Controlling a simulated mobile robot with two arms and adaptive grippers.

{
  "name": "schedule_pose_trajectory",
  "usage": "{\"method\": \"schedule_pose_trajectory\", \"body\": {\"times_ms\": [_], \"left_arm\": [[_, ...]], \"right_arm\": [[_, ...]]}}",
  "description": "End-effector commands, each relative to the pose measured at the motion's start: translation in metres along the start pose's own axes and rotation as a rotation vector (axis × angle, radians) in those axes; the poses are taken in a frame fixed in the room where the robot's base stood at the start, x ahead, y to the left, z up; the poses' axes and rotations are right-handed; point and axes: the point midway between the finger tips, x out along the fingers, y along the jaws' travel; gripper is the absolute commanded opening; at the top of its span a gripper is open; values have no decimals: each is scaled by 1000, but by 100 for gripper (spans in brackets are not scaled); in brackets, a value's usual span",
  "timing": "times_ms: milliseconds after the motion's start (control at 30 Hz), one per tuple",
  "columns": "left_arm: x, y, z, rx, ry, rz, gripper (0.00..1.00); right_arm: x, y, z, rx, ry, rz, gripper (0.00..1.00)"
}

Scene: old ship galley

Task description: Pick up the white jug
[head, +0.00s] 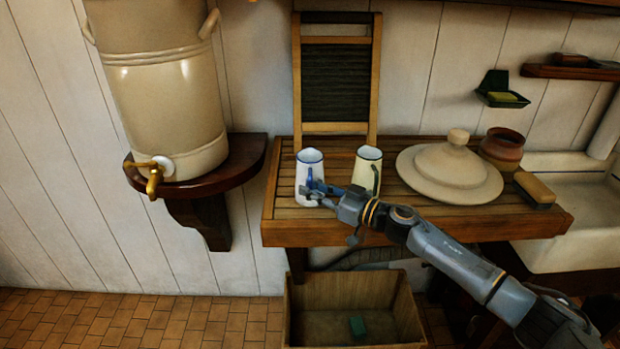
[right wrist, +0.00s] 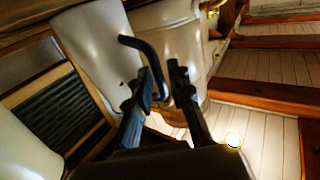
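The white jug (head: 309,178), with a blue rim, stands upright at the left end of the slatted wooden counter (head: 283,217). My right gripper (head: 317,190) reaches in from the right at its handle side. In the right wrist view the jug's pale body (right wrist: 95,48) is at upper left. Its dark blue handle (right wrist: 143,46) comes down between my fingertips (right wrist: 162,80). The fingers stand apart on either side of the handle, with a gap showing; I cannot tell whether one touches it. My left gripper is out of view.
A cream jug (head: 368,165) with a dark handle stands close on the right, near my forearm. A large lid (head: 450,175), a brown pot (head: 502,148) and a brush (head: 534,188) are further right. A washboard (head: 335,85) leans behind. A crock with a tap (head: 165,100) stands left.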

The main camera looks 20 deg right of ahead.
Motion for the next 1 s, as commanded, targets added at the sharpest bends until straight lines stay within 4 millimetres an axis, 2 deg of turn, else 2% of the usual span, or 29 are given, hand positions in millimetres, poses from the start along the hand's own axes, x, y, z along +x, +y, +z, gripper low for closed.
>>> {"method": "schedule_pose_trajectory", "body": {"times_ms": [100, 300, 333, 400, 433, 1000], "left_arm": [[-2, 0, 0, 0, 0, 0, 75], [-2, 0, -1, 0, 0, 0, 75], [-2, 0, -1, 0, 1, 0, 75], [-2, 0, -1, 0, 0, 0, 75], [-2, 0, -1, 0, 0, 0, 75], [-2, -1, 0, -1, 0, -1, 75]], "right_arm": [[9, 0, 0, 0, -1, 0, 20], [9, 0, 1, 0, -1, 1, 20], [9, 0, 1, 0, -1, 1, 18], [9, 0, 1, 0, -1, 1, 4], [9, 0, 1, 0, -1, 1, 0], [9, 1, -2, -3, 2, 1, 0]]}}
